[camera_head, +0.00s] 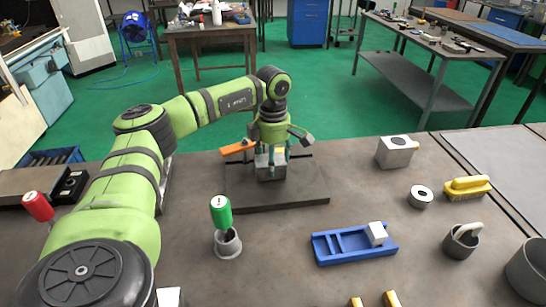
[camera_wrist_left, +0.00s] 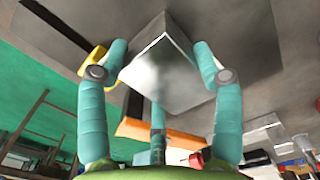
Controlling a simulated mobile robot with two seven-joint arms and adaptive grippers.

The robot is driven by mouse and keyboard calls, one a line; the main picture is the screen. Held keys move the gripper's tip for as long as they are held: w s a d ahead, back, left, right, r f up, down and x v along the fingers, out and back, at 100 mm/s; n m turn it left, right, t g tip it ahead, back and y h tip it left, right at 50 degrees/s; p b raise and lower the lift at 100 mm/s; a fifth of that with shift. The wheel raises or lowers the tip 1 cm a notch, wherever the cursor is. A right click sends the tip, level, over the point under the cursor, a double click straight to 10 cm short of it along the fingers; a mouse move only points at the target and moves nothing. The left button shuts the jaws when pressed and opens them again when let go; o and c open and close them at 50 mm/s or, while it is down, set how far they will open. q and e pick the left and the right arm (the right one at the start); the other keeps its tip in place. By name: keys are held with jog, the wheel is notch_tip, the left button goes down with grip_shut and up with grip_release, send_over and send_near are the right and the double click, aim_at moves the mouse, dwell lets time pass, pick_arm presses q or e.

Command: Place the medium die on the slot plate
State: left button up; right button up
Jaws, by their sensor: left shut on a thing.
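My left gripper (camera_head: 271,150) points down over the dark plate in the middle of the table, shut on a shiny grey metal block (camera_head: 270,168). In the left wrist view, the fingers (camera_wrist_left: 158,85) close around this block (camera_wrist_left: 165,72). I cannot tell whether it is a die or part of a fixture. The blue slotted plate (camera_head: 327,259) lies to the right and nearer. A pale cube (camera_head: 377,233) sits at its right end, and its other slots look empty. Which piece is the medium die I cannot tell. My right gripper is out of view.
An orange bar (camera_head: 238,147) sticks out left of my gripper above the dark plate (camera_head: 285,205). A green-handled tool stands in a grey cup (camera_head: 228,246). A pale block (camera_head: 396,151), a ring (camera_head: 420,197) and a yellow-handled piece (camera_head: 467,187) stand at right.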

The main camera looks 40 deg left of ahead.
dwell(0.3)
pick_arm(q)
jog(key=o, duration=1.7)
jog(key=shift+f, duration=0.15)
jog(key=shift+d, duration=0.1)
jog(key=shift+r+b, duration=0.85)
jog(key=shift+r, duration=5.3)
